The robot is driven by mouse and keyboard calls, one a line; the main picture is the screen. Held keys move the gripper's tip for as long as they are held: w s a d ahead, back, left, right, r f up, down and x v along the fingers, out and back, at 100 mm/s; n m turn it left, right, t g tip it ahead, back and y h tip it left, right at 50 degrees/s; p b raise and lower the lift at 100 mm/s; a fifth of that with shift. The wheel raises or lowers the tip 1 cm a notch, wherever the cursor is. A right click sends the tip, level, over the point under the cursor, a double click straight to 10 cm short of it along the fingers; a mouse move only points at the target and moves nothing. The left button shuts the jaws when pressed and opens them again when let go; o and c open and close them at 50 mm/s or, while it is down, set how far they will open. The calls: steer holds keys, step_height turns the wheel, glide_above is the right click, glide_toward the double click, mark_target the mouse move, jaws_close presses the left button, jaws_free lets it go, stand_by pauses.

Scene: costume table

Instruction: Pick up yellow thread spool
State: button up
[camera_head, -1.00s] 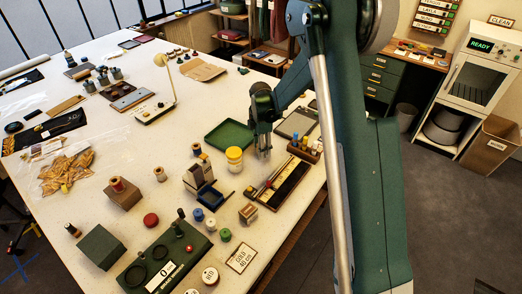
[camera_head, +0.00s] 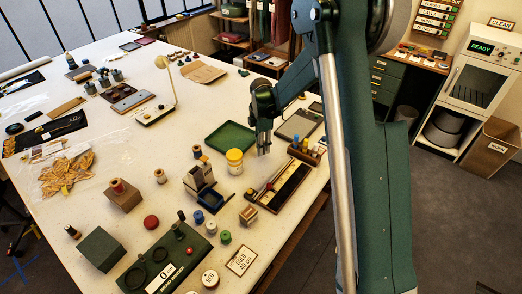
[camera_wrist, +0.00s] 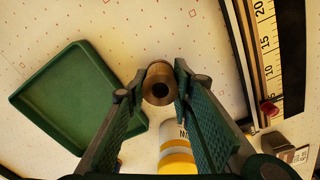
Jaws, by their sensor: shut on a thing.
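My gripper (camera_wrist: 156,98) is shut on a small thread spool (camera_wrist: 159,72) in the wrist view. In the head view my gripper (camera_head: 264,145) is above the table, just right of a yellow-and-white jar (camera_head: 235,161). The held spool cannot be made out there. The jar also shows below the spool in the wrist view (camera_wrist: 178,158).
A green tray (camera_head: 230,148) lies behind the jar. To the right are a long dark case with a ruler (camera_head: 292,180) and a wooden rack with small coloured items (camera_head: 308,155). Several other spools and blocks stand front left. White table is clear around the tray.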

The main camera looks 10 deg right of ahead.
step_height(320, 180, up, 7)
steer(key=shift+r, duration=0.2)
stand_by(0.3)
